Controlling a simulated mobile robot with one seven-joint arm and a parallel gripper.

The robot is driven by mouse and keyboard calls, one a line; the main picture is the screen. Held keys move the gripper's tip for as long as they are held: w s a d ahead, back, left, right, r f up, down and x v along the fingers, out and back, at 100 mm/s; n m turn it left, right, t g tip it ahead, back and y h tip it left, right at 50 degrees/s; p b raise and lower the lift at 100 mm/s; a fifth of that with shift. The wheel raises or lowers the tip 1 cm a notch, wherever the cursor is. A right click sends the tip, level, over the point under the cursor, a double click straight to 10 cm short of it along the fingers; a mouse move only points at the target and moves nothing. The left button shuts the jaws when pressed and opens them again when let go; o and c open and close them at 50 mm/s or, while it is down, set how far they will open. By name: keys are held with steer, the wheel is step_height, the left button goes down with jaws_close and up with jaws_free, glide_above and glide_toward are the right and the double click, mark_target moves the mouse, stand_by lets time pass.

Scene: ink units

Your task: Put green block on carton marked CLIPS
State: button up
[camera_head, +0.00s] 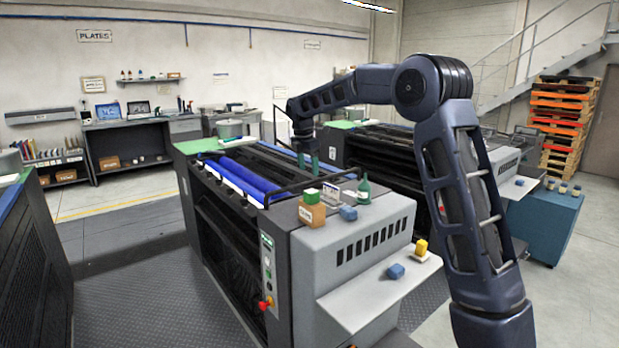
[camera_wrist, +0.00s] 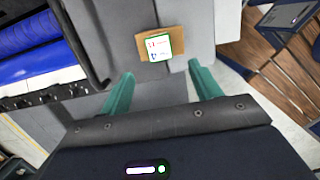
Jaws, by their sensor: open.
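A green block (camera_head: 312,196) rests on top of a small brown carton (camera_head: 312,214) at the near left corner of the grey machine top. The carton's front marking is too small to read. In the wrist view the carton (camera_wrist: 176,36) shows from above, with a white, green-edged, marked top (camera_wrist: 158,47) on it, apparently the block. My gripper (camera_head: 308,161) is open and empty, with teal fingers, above and behind the carton in the head view. In the wrist view my gripper (camera_wrist: 160,76) has its fingers apart, with the carton beyond the gap. Nothing is between the fingers.
A green bottle (camera_head: 364,190), a blue block (camera_head: 348,213) and a small upright card (camera_head: 331,195) stand right of the carton. A lower side shelf (camera_head: 370,290) holds another blue block (camera_head: 396,271) and a yellow block (camera_head: 421,247). Blue rollers (camera_head: 235,180) lie left.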

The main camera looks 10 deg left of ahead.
steer(key=shift+r, duration=0.6)
steer(key=s+d+r+m, duration=0.2)
steer(key=s+d+m, duration=0.25)
steer(key=d, duration=0.45)
steer(key=s+d+r+m+t+y, duration=0.1)
steer(key=s+d+r+m, duration=0.25)
steer(key=s+d, duration=0.4)
steer(key=s+d+r+m, duration=0.1)
steer(key=s+d+m, duration=0.35)
steer(key=d, duration=0.65)
steer(key=s+d+f+m+t, duration=0.1)
steer(key=s+d+f+m, duration=0.3)
steer(key=s+d+m, duration=0.3)
steer(key=s+d+f+m+t, duration=0.1)
steer(key=s+d+f+m, duration=0.4)
steer(key=s, duration=1)
steer(key=shift+d+f+m, duration=0.15)
steer(key=shift+d+m, duration=0.95)
steer(key=shift+m, duration=0.15)
